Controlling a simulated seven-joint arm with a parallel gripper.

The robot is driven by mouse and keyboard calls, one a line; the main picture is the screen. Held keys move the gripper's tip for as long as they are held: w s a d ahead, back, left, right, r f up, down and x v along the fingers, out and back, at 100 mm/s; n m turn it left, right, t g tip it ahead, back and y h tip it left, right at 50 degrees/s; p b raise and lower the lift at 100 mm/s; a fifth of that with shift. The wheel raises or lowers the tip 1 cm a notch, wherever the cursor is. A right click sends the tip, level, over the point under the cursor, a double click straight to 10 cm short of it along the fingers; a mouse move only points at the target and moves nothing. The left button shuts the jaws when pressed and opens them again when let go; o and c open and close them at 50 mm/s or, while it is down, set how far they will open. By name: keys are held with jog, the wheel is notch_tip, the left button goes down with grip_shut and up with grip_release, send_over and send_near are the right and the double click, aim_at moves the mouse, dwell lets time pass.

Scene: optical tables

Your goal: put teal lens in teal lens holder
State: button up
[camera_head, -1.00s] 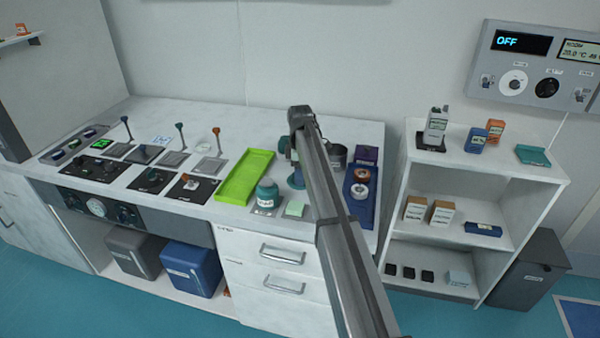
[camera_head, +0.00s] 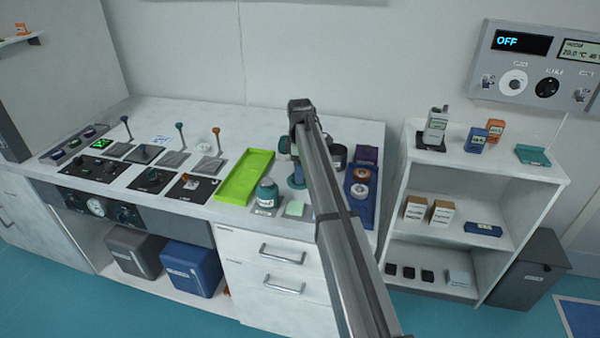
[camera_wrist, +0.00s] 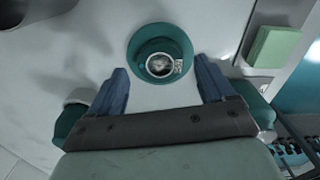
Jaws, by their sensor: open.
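A round teal piece (camera_wrist: 150,42) with a pale, glassy centre and a small printed label shows between my fingertips in the wrist view. My gripper (camera_wrist: 162,77) is open, with its two blue fingers to either side of this piece and not closed on it.
A teal jar (camera_head: 267,192), a pale green block (camera_head: 295,209) and a lime tray (camera_head: 245,176) stand close by to the left. A blue tray (camera_head: 360,205) with round parts lies to the right of my arm.

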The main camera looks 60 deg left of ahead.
notch_tip(320, 180, up, 10)
dwell(0.4)
